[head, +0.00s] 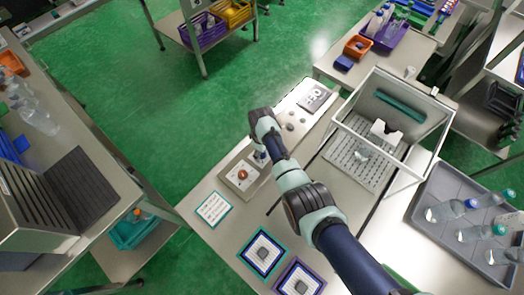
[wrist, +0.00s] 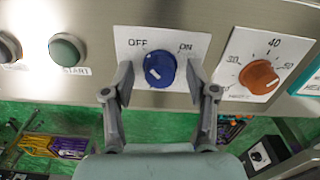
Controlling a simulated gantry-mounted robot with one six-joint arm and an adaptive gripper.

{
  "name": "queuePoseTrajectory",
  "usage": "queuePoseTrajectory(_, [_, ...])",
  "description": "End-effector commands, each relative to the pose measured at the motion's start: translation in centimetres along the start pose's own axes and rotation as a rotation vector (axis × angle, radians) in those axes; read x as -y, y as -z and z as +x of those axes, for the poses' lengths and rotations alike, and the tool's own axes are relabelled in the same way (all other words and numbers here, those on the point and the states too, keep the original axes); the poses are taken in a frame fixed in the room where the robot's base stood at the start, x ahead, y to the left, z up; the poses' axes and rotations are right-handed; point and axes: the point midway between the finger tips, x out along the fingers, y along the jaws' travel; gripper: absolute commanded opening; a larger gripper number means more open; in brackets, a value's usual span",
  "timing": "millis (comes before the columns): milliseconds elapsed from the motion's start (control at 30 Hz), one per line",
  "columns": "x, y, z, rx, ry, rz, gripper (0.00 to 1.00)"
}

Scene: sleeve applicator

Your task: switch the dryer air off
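The blue dryer air knob (wrist: 160,71) sits on a white plate (wrist: 128,45) marked OFF at upper left and ON at upper right. A white mark shows on the knob's left part; its exact direction is hard to tell. My gripper (wrist: 160,80) is open, with one finger on each side of the knob and visible gaps between. In the head view my gripper (head: 260,157) is over the panel (head: 226,188) and hides the blue knob.
An orange heat dial (wrist: 259,77) is close on the right of the knob; it also shows in the head view (head: 242,174). A green START button (wrist: 67,50) is on the left. A clear-walled enclosure (head: 338,152) stands right of my arm.

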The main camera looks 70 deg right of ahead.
Motion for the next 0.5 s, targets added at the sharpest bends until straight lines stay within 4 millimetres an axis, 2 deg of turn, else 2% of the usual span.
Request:
queuePoseTrajectory(167, [0.0,0.0,-0.4,-0.001,-0.001,0.0,0.57])
queuePoseTrajectory(267, [-0.1,0.1,-1.8,-0.003,-0.002,0.0,0.57])
queuePoseTrajectory(500, [-0.1,0.1,-7.7,-0.004,-0.003,0.0,0.57])
